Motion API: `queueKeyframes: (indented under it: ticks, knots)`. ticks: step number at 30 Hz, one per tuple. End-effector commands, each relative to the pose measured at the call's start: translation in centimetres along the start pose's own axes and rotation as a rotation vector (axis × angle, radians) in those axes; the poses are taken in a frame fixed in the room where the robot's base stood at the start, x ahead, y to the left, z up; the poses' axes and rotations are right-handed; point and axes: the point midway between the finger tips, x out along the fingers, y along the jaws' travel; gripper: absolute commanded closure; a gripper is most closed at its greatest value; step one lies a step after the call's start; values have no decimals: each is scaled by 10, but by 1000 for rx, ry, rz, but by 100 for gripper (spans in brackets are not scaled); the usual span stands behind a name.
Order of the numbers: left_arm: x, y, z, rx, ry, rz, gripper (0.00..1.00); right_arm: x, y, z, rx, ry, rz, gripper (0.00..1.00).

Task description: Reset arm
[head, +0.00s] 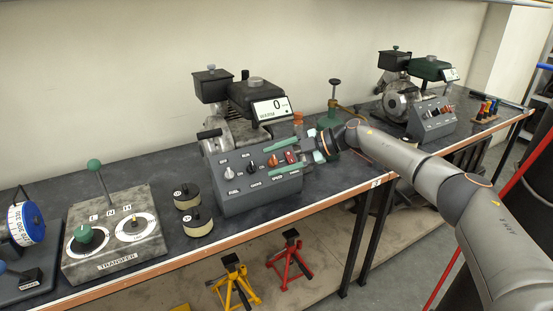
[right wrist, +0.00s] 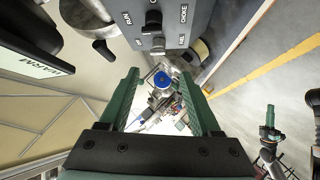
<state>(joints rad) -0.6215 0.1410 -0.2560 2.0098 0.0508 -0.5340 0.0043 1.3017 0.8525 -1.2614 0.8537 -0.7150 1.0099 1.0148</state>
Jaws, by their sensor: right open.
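My right arm (head: 420,175) comes in from the right and reaches over the bench. My right gripper (head: 270,160) has green fingers spread apart, with nothing seen between them. It is just in front of the right part of the grey control box (head: 240,195), near its orange-red switches (head: 290,157). Contact cannot be told. In the right wrist view the two green fingers (right wrist: 163,90) stand wide apart, and the control box (right wrist: 192,15) with its switches is beyond them.
An engine with a display (head: 270,107) stands behind the control box. A transfer box (head: 115,235) with a green-knobbed lever and two round weights (head: 187,197) are to the left. A second engine (head: 402,95) is at the back right. Jack stands (head: 290,258) sit below the bench.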

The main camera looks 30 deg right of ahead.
Motion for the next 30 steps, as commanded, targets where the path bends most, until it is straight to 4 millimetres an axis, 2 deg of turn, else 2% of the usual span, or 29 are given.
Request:
queueKeyframes:
  ticks: [12, 15, 17, 20, 24, 27, 30]
  knots:
    - [0, 0, 0, 0, 0, 1, 100, 1, 0, 0, 0, 1, 0, 36]
    - [0, 0, 1, 0, -1, 1, 100, 9, -5, -2, 0, 14, 1, 36]
    - [0, 1, 2, 0, -2, 1, 100, 24, -15, -7, -1, 38, 2, 36]
    - [-1, 1, 3, -1, -6, 1, 100, 61, -41, -20, 9, 103, 24, 36]
    - [-2, 1, 5, -2, -9, 1, 100, 119, -90, -48, 60, 208, 94, 36]
    - [-2, 1, 5, -2, -10, 1, 100, 150, -125, -68, 124, 260, 159, 36]
    - [-2, 1, 5, -2, -10, 1, 100, 171, -157, -84, 210, 288, 229, 36]
